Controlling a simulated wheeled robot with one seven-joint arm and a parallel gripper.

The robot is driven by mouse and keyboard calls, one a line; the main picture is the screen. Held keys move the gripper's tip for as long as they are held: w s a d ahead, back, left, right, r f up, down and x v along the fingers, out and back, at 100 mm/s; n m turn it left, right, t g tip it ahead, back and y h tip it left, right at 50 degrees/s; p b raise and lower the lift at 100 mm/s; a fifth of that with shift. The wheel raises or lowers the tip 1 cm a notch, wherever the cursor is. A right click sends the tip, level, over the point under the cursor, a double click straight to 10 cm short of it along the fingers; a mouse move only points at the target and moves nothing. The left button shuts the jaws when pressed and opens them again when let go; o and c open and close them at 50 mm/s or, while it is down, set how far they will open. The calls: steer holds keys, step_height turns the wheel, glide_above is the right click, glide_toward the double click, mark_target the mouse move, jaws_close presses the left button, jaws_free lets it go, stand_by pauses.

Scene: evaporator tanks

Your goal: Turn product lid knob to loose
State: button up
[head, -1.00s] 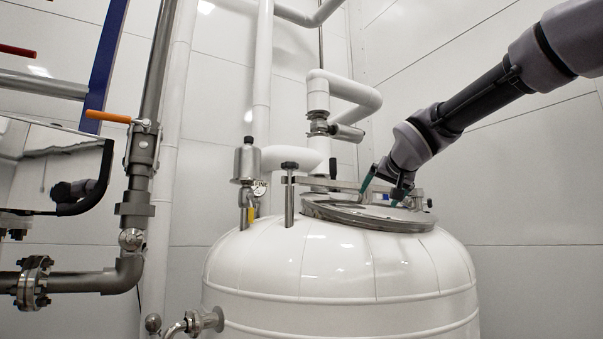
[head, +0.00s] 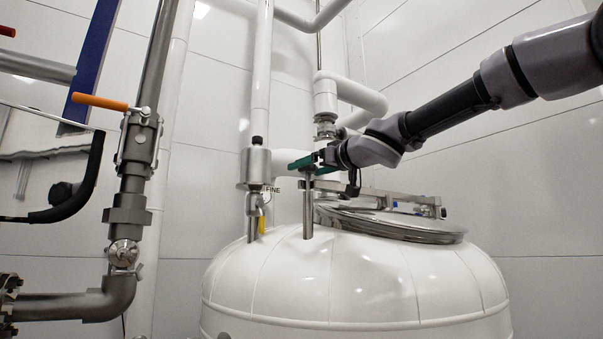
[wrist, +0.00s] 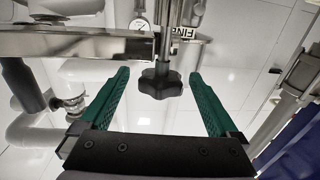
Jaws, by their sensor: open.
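The product lid knob (wrist: 160,84) is black and lobed. In the wrist view it sits between the two green fingers of my gripper (wrist: 160,74), with a visible gap on each side. In the head view my gripper (head: 303,165) is at the top of the metal post (head: 308,212) at the lid bar's left end, and its fingers mostly hide the knob. My gripper is open and holds nothing. The flat metal bar (head: 370,192) crosses above the round steel lid (head: 395,228) on the white tank (head: 350,285).
A steel cylinder fitting (head: 256,165) with a yellow-handled valve stands just left of the gripper. White pipes (head: 325,100) rise behind it. An orange-handled valve (head: 100,102) on a grey pipe is farther left. Open air lies above the lid.

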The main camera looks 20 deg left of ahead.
steer(key=shift+x, duration=1.95)
steer(key=c, duration=1.3)
steer(key=shift+c, duration=0.2)
steer(key=shift+n+g+y, duration=0.4)
steer(key=shift+n+g, duration=0.1)
steer(key=shift+g, duration=0.2)
steer(key=shift+s+a+n+g+y, duration=0.1)
steer(key=shift+s+n+g+y, duration=0.25)
steer(key=shift+n+g, duration=1.7)
steer(key=shift+s+n+g+y, duration=0.1)
steer(key=shift+s+n+g, duration=0.8)
steer(key=shift+g, duration=2)
steer(key=shift+s+a+n+g+y, duration=0.15)
steer(key=shift+n+g+y, duration=0.1)
steer(key=shift+n+g, duration=1.95)
steer(key=shift+s+d+g, duration=0.1)
steer(key=shift+g, duration=0.35)
